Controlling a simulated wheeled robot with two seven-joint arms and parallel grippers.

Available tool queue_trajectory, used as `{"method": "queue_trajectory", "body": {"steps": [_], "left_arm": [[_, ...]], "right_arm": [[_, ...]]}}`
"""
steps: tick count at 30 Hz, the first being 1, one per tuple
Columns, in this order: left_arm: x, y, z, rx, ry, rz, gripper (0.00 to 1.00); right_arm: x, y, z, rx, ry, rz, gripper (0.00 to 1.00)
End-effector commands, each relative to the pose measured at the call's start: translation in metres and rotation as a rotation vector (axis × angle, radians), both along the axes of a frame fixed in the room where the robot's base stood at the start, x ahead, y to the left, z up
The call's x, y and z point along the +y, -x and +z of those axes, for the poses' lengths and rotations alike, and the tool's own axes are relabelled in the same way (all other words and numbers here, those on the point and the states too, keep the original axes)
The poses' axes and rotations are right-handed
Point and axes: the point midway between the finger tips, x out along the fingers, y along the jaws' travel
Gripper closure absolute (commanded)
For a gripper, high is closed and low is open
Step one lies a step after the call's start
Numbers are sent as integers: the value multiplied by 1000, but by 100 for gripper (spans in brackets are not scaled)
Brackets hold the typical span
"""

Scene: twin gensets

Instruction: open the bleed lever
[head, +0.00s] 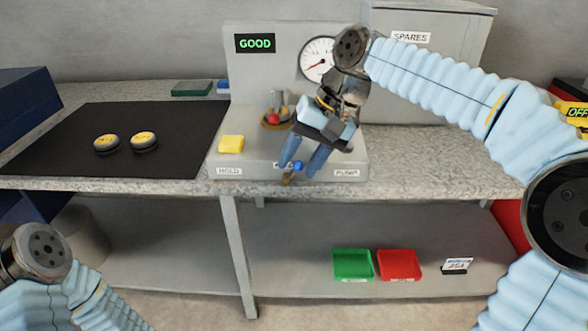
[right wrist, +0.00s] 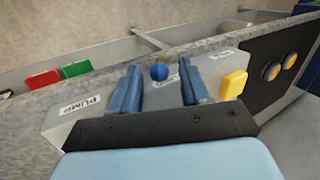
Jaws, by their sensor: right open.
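The bleed lever shows as a blue ball knob (head: 298,166) at the front edge of the grey fixture, with a small brass-coloured piece beside it. The knob also shows in the right wrist view (right wrist: 159,71). My right gripper (head: 302,170) points down at the fixture's front, its two blue fingers apart. In the right wrist view its fingers (right wrist: 160,80) stand on either side of the knob, with gaps on both sides. Whether the knob lies at fingertip depth is hard to tell. The label behind the fingers is mostly hidden. My left gripper is out of view.
The grey fixture (head: 216,160) carries a yellow block (head: 231,144), a red knob (head: 274,118), a gauge (head: 317,59) and a GOOD display (head: 255,43). A black mat (head: 60,146) holds two yellow-topped pucks. Green (head: 352,265) and red (head: 399,265) trays sit on the lower shelf.

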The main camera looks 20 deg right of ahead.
Motion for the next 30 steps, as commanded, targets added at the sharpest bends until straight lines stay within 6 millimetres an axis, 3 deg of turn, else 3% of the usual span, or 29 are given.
{"method": "queue_trajectory", "body": {"steps": [6,16,25,30], "left_arm": [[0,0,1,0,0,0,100],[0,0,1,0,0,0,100],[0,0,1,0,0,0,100],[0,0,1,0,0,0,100]], "right_arm": [[11,-2,-22,0,0,1,54],[12,-3,-26,0,0,1,54],[12,-3,-25,0,0,0,100],[15,-3,-25,11,41,6,100]]}}
